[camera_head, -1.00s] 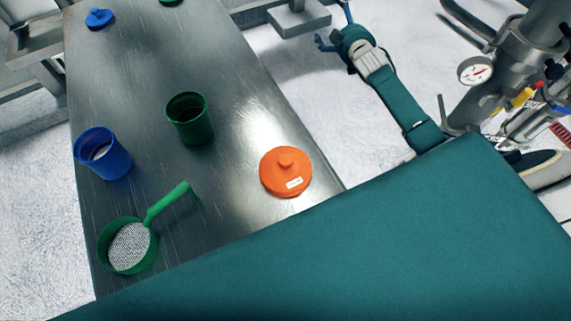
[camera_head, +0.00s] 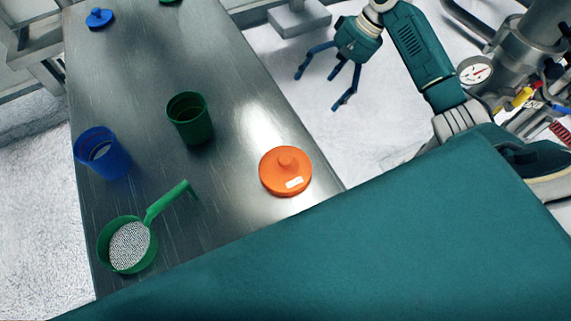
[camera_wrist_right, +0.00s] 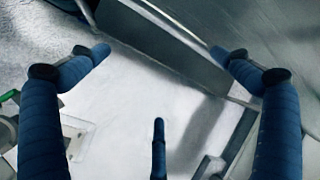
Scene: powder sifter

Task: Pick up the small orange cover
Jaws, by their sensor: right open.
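The orange cover (camera_head: 272,181), round with a knob on top and a small white label, lies on the metal table near its right edge in the head view. My right gripper (camera_head: 329,84) is open and empty, up and to the right of the cover, beyond the table's right edge and over the pale floor. Its spread blue fingers also show in the right wrist view (camera_wrist_right: 160,95), with floor and a table edge behind them. The cover does not show in the right wrist view. My left gripper is not in view.
The metal table (camera_head: 232,95) also carries a green cup (camera_head: 190,120), a blue cup (camera_head: 103,155), a green sifter with a handle (camera_head: 155,222) and a blue lid (camera_head: 99,18). The table around the orange cover is clear. A steel machine with a gauge (camera_head: 475,72) stands at the right.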

